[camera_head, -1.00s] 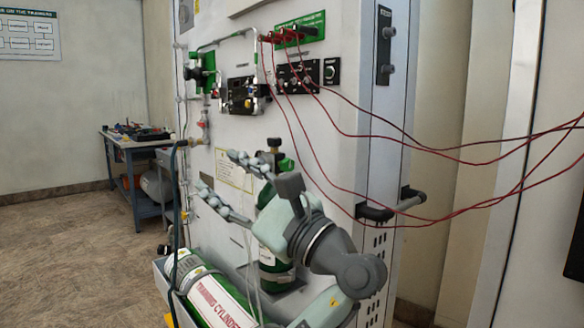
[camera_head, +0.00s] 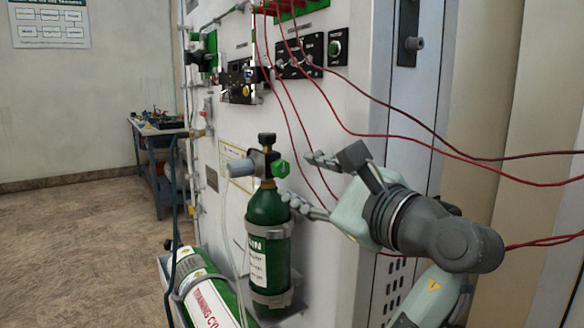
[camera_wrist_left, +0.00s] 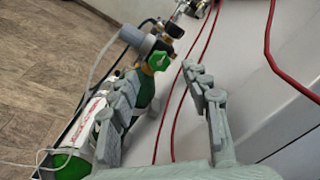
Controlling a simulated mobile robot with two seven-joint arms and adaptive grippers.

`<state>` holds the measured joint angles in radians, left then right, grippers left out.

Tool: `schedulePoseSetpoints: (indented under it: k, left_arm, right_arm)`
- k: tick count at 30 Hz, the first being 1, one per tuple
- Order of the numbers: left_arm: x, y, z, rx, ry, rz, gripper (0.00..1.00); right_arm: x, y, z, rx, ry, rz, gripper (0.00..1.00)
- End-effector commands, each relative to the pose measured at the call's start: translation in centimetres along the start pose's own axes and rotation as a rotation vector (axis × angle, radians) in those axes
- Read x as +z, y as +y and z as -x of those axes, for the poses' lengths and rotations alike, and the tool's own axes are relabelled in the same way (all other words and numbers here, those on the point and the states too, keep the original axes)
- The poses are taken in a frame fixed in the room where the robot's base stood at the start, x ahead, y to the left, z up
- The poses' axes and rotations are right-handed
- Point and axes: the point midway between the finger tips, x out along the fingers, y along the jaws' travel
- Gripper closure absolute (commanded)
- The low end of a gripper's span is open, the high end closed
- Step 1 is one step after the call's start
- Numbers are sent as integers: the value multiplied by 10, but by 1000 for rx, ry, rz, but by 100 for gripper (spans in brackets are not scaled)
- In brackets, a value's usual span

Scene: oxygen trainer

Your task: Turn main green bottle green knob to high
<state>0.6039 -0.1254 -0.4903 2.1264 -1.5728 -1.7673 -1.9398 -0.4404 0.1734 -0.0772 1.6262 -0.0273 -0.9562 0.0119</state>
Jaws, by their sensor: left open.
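The main green bottle (camera_head: 265,212) stands upright in a bracket against the trainer panel, with a white label. Its dark valve top (camera_head: 266,140) and grey regulator (camera_head: 240,168) are in plain view. The green knob (camera_head: 281,168) sticks out on the valve's right side. My left gripper (camera_head: 299,177) is open and empty, its fingertips close to the right of the knob. In the left wrist view, the knob (camera_wrist_left: 158,61) lies beyond the gap between the open fingers (camera_wrist_left: 161,74). I cannot tell whether the lower finger touches the bottle's shoulder. My right gripper is not in view.
A lying training cylinder (camera_head: 205,290) is at the lower left. Several red hoses (camera_head: 350,123) hang across the panel, close to my gripper. Gauges and black control plates (camera_head: 240,80) are above. A table (camera_head: 150,130) stands at the back left, with open floor before it.

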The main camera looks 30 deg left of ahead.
Motion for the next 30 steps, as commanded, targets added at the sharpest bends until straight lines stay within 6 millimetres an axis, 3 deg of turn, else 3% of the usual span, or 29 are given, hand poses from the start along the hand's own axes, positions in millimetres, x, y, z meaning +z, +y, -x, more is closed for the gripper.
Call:
schedulePoseSetpoints:
  k: [3, 9, 21, 30]
  left_arm:
    - [2, 0, -22, 1, -5, -1, 53]
    - [1, 0, -48, 0, -4, -1, 53]
    - [0, 0, -56, 0, -1, -1, 54]
    - [0, 0, -56, 0, -1, -1, 91]
  right_arm:
    - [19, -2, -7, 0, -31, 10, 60]
    - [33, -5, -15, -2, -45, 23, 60]
    - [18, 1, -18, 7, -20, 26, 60]
    - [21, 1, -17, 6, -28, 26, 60]
